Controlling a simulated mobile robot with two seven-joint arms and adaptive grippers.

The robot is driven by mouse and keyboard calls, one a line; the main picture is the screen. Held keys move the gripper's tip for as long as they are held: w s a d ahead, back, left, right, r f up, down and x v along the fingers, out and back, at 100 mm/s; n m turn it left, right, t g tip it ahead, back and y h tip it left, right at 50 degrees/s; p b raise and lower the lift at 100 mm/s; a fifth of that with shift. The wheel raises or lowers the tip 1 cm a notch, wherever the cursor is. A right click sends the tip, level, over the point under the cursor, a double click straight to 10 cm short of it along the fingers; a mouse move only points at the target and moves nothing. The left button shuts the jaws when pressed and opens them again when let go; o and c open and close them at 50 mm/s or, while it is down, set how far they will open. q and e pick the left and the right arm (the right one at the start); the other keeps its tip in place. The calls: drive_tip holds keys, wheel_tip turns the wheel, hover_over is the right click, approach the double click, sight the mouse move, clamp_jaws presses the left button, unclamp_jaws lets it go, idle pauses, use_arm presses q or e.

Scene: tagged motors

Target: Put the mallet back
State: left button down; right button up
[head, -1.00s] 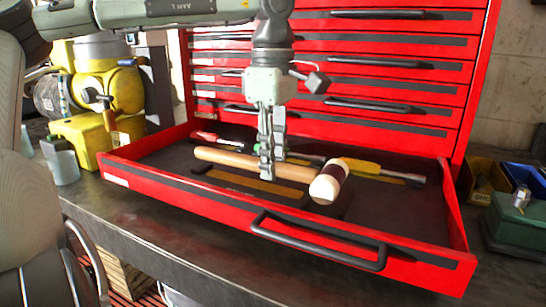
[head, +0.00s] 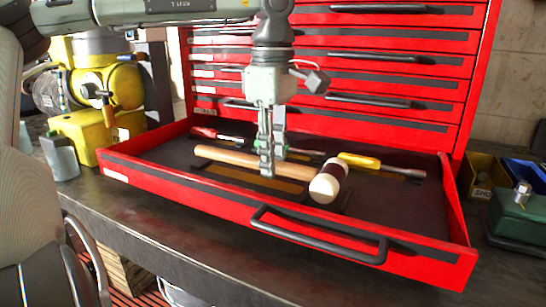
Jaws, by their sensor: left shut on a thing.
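The mallet has a pale wooden handle (head: 228,157) and a white and dark brown head (head: 328,182). It lies level across the middle of the open red drawer (head: 180,183), head toward the right. My left gripper (head: 267,165) points down and is shut on the handle at its middle. A yellowish strip (head: 262,180) shows on the dark drawer floor just in front of and below the handle. I cannot tell whether the mallet touches the floor. My right gripper is not in view.
A yellow-handled screwdriver (head: 360,162) lies behind the mallet head, and a red-handled one (head: 207,133) at the back left. The drawer handle (head: 318,238) juts out in front. Green (head: 520,215) and yellow (head: 485,172) boxes stand at right, a yellow machine (head: 105,85) at left.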

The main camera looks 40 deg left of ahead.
use_arm(q)
drive_tip(key=shift+f, duration=0.1)
drive_tip(key=shift+f+b, duration=0.35)
idle(0.3)
drive_tip(key=c, duration=1.3)
unclamp_jaws()
drive_tip(key=shift+f, duration=0.1)
wheel_tip(320, 180, up, 12)
drive_tip(key=shift+r, duration=0.1)
